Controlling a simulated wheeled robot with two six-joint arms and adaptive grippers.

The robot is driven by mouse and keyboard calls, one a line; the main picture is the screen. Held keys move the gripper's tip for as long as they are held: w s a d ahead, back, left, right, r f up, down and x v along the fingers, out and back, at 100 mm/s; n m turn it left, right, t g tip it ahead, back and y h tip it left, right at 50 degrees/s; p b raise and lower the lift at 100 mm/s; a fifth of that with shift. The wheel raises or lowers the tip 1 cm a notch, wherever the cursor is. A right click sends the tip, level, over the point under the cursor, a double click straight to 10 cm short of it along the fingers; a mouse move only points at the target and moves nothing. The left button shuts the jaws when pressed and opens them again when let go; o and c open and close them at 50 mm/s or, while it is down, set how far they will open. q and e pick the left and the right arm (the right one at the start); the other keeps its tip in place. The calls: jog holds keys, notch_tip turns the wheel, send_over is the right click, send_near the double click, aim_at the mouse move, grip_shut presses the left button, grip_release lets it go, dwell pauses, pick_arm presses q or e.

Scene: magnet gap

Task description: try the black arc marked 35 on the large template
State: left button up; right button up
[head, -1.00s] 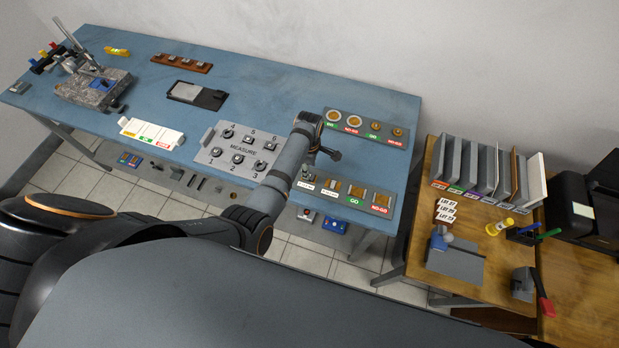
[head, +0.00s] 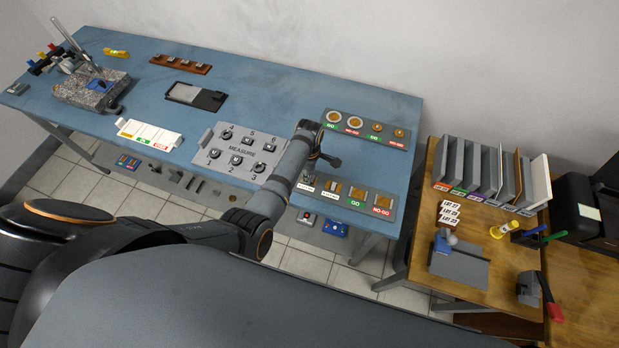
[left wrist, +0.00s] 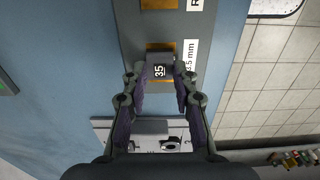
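A dark block marked 35 (left wrist: 159,70) shows in the left wrist view between the fingertips of my left gripper (left wrist: 161,76). The fingers press in close on both its sides. The block is over a gold plate (left wrist: 160,47) on a grey board, beside a white label reading "3.5 mm"; I cannot tell whether it touches the plate. A second gold plate (left wrist: 158,4) is further up the board. In the head view my left gripper (head: 327,160) is above the grey board (head: 372,189) at the bench's front right; the block is too small to make out there. My right gripper is not in view.
A back board (head: 365,121) holds round gold gauges. A wooden table (head: 480,290) with upright folders stands to the right.

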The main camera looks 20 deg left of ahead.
pick_arm(q)
jog(key=shift+r+p, duration=1.6)
jog(key=shift+p, duration=0.1)
grip_shut()
jog(key=shift+r+p, duration=0.3)
jog(key=shift+r, duration=0.65)
